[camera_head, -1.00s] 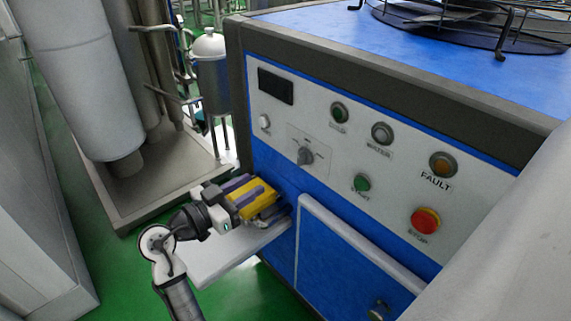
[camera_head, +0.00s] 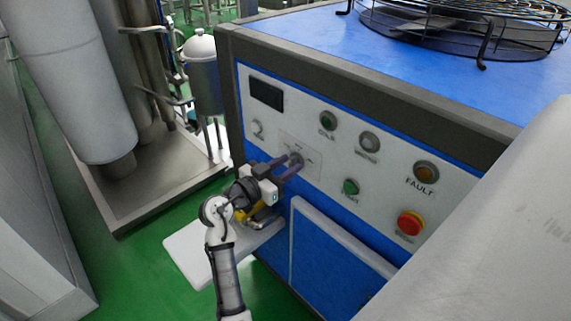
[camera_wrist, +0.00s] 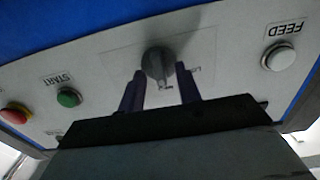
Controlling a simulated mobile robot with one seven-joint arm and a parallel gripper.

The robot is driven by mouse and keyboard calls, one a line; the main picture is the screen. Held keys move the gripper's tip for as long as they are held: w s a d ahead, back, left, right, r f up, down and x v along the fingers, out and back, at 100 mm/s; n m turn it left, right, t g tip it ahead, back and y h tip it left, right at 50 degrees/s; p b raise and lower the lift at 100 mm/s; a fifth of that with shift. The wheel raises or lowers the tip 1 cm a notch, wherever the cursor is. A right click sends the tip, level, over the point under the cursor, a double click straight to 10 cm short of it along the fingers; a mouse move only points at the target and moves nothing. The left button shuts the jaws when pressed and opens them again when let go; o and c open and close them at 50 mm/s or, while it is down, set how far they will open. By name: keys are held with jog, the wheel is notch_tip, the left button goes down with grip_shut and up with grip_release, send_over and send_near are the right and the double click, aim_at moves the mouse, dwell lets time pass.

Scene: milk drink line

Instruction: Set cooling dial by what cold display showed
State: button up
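The cooling dial (camera_head: 295,160) is a grey knob on a white plate on the machine's front panel. In the wrist view the dial (camera_wrist: 158,62) sits just beyond and between my fingertips, with part of its printed marks hidden. My gripper (camera_head: 285,168) is in front of the dial, its two dark purple fingers apart on either side. In the wrist view my gripper (camera_wrist: 161,85) shows a gap between the fingers, and I cannot tell if they touch the knob. The dark display (camera_head: 266,92) at the panel's upper left shows no readable figures.
A green start button (camera_head: 351,187), a red stop button (camera_head: 410,223) and an amber fault lamp (camera_head: 426,173) lie right of the dial. The feed button (camera_wrist: 279,55) is beside it. A white shelf (camera_head: 195,255) juts out below. A blue door (camera_head: 335,255) is under the panel.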

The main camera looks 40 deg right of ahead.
grip_shut()
jog(key=shift+n, duration=0.4)
jog(key=n+p, duration=0.2)
jog(key=n, duration=0.3)
jog(key=n+p, duration=0.2)
jog(key=n, duration=0.4)
jog(key=shift+w+f, duration=0.1)
jog(key=shift+w, duration=0.1)
jog(key=shift+n, duration=0.3)
dwell(0.4)
grip_release()
